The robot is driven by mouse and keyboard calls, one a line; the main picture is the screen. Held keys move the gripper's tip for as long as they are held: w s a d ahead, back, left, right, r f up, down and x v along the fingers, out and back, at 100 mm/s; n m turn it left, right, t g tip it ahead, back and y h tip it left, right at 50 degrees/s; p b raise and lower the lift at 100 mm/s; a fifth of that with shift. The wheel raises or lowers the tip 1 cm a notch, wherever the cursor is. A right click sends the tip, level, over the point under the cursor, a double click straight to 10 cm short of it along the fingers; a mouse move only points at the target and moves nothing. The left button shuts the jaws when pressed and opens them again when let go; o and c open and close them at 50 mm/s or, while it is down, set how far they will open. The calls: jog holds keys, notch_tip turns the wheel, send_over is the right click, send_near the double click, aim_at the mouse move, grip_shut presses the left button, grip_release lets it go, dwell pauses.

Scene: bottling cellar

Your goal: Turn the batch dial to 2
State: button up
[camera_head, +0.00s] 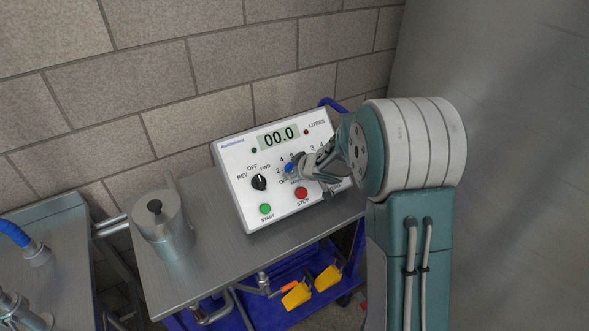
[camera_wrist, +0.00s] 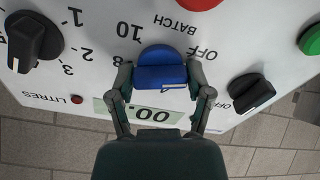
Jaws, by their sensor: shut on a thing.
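The batch dial (camera_wrist: 161,70) is a blue knob with a raised grip bar on a white control panel (camera_head: 230,170). In the wrist view, which shows the panel upside down, the bar lies roughly crosswise. Which mark it points at is not clear. My gripper (camera_wrist: 160,78) is shut on the dial, one finger on each side. In the head view my gripper (camera_head: 300,166) partly hides the blue dial (camera_head: 289,169). The marks OFF, 2 and 4 show to its left. In the wrist view, 10, OFF and BATCH are readable around it.
The panel's display (camera_head: 279,136) reads 00.0. A black REV/OFF/FWD knob (camera_head: 259,182), a green START button (camera_head: 265,209) and a red STOP button (camera_head: 302,193) are close by. Another black knob (camera_wrist: 34,40) flanks the dial. A lidded metal pot (camera_head: 162,228) stands left of the panel.

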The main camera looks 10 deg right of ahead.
jog(key=m, duration=0.7)
dwell(0.6)
jog(key=o, duration=1.1)
jog(key=shift+w, duration=0.1)
jog(key=shift+o, duration=0.2)
jog(key=v, duration=1.1)
jog(key=shift+s+r, duration=0.2)
jog(key=shift+s, duration=0.25)
